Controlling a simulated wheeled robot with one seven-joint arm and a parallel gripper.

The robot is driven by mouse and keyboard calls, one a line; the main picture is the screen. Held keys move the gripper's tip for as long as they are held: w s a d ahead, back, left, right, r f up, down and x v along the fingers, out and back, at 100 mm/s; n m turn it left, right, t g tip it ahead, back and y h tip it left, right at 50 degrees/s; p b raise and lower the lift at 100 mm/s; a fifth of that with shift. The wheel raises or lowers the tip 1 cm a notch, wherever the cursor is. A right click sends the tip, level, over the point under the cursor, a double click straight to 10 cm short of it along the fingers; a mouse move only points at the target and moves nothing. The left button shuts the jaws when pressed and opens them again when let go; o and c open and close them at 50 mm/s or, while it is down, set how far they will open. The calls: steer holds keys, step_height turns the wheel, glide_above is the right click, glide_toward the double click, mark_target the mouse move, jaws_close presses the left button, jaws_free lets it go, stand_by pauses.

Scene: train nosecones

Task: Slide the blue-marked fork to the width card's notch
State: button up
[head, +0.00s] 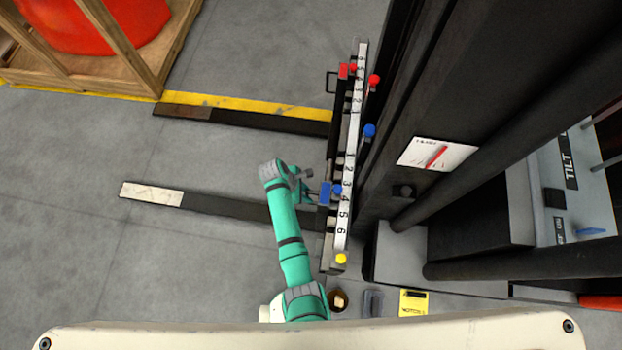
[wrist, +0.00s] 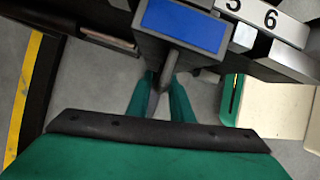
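The blue-marked fork (head: 225,206) is a dark tine with a pale tip, pointing left from the carriage. Its blue block (head: 325,193) sits beside the numbered white rail (head: 350,160), around 3 to 4 on the lower half. The block is large in the wrist view (wrist: 184,25). My gripper (head: 306,188) is at the block's left side. In the wrist view its teal fingers (wrist: 162,88) lie close on both sides of the fork's grey handle (wrist: 170,62) and appear shut on it. A yellow card (head: 413,302) lies at the lower right; its number is too small to read.
A second, red-marked fork (head: 265,122) lies farther up, its red block (head: 343,71) near the rail's top. A wooden crate (head: 172,60) with a red object stands upper left. The dark mast (head: 440,100) fills the right. Grey floor between the forks is clear.

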steer(key=shift+x, duration=1.9)
steer(key=shift+c, duration=0.3)
